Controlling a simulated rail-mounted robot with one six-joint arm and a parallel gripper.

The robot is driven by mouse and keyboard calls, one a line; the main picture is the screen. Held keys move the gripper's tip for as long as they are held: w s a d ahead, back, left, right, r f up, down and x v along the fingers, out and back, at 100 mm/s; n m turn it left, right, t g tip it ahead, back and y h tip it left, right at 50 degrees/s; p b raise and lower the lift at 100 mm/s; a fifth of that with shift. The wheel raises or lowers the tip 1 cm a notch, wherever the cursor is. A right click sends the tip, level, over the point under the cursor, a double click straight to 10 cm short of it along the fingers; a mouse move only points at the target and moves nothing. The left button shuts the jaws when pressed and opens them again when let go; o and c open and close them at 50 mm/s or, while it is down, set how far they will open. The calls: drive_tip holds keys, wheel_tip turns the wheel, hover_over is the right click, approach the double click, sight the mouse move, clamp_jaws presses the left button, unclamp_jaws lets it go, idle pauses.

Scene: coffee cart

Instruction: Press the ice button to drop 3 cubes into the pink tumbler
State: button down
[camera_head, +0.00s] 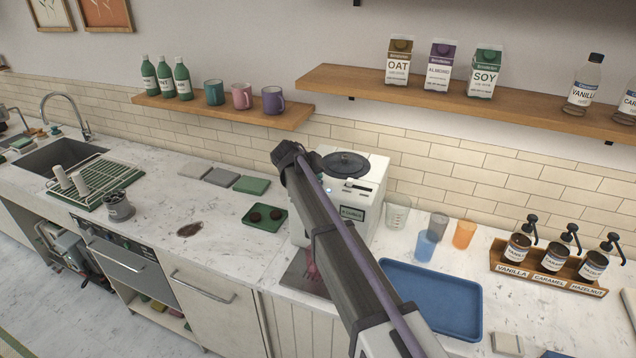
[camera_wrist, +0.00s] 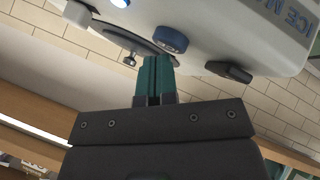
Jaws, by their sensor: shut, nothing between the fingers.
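The white ice machine (camera_head: 366,196) stands on the counter, partly hidden behind my arm. The pink tumbler (camera_head: 314,278) is low at its front on a dark tray (camera_head: 296,272), mostly covered by my arm. I cannot see any cubes in it. In the wrist view the machine's white body (camera_wrist: 225,22) fills the top, with a round dark-blue button (camera_wrist: 172,40) and a lit spot (camera_wrist: 121,3). My gripper (camera_wrist: 155,62) has teal fingers shut together and empty, tips just below the blue button. I cannot tell whether they touch it. The head view hides the gripper.
Right of the machine stand a clear measuring cup (camera_head: 398,214) and blue (camera_head: 425,246), grey (camera_head: 438,225) and orange (camera_head: 464,234) tumblers. A blue tray (camera_head: 458,296) lies in front. A syrup rack (camera_head: 548,268) is at right. A green tray (camera_head: 258,224) lies left of the machine.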

drive_tip(key=shift+f, duration=0.3)
idle(0.5)
drive_tip(key=shift+r+p, duration=0.7)
drive_tip(key=shift+r, duration=0.2)
wheel_tip(320, 180, up, 5)
drive_tip(key=p, duration=0.5)
drive_tip(key=shift+r, duration=0.15)
